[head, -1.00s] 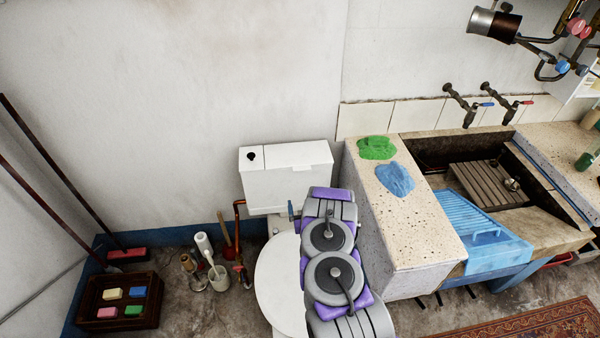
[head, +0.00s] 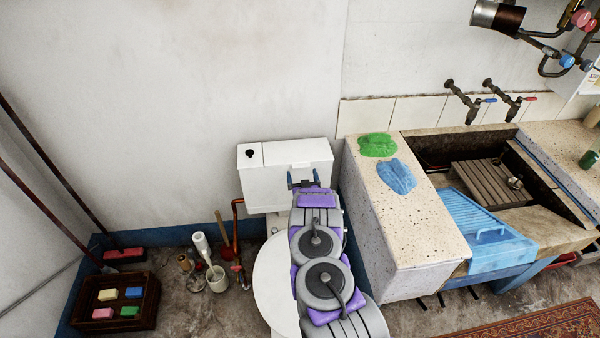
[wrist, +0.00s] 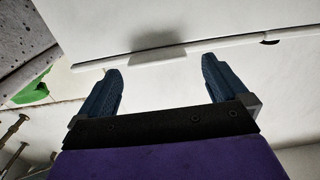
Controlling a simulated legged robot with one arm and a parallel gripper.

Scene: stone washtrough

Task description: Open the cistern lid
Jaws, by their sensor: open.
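The white cistern (head: 262,190) stands against the wall behind the toilet bowl. Its lid (head: 305,152) looks shut and lies flat to the right of a narrow top section with a black button (head: 250,154). My gripper (head: 303,175) is open and empty at the cistern's front, just below the lid's front edge. In the wrist view my gripper (wrist: 162,70) has its two dark blue fingers spread toward a thin white edge (wrist: 200,47) on the cistern. I cannot tell whether the fingers touch the cistern.
A speckled stone block (head: 405,220) stands close on the right, with a green cloth (head: 378,145) and a blue cloth (head: 397,176) on top. The trough (head: 540,225) lies beyond it. Brushes and a crate (head: 148,318) are on the floor at left. The wall above is bare.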

